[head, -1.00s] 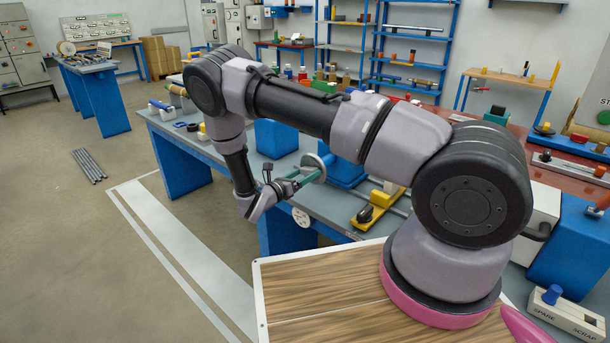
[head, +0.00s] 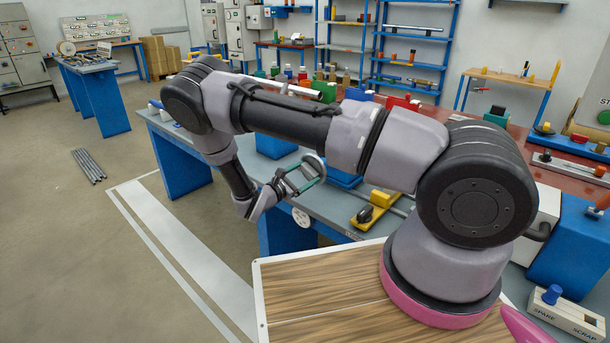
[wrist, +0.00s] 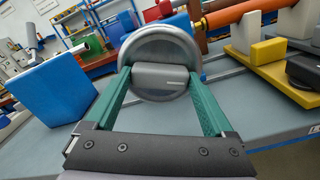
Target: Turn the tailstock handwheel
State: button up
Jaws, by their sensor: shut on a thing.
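The tailstock handwheel is a round grey metal disc (wrist: 160,48) with a grey bar (wrist: 160,77) across its face. In the head view the handwheel (head: 317,159) shows at the near edge of the bench, just beyond my gripper (head: 309,174). In the wrist view my gripper (wrist: 160,80) has its two green fingers on either side of the grey bar, shut on it. The bar lies about level in that view. The wheel's back and shaft are mostly hidden behind the disc.
A blue block (wrist: 62,85) stands left of the wheel in the wrist view. An orange bar (wrist: 238,14) and a yellow block (wrist: 268,50) are to the right. The grey bench (head: 345,214) runs below them. Open floor (head: 75,235) lies to the left.

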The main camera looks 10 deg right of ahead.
jog(key=m, duration=0.5)
jog(key=shift+m, duration=0.3)
dwell(0.4)
jog(key=o, duration=1.1)
jog(key=shift+a, duration=0.1)
jog(key=v, duration=1)
jog(key=shift+s+a, duration=0.25)
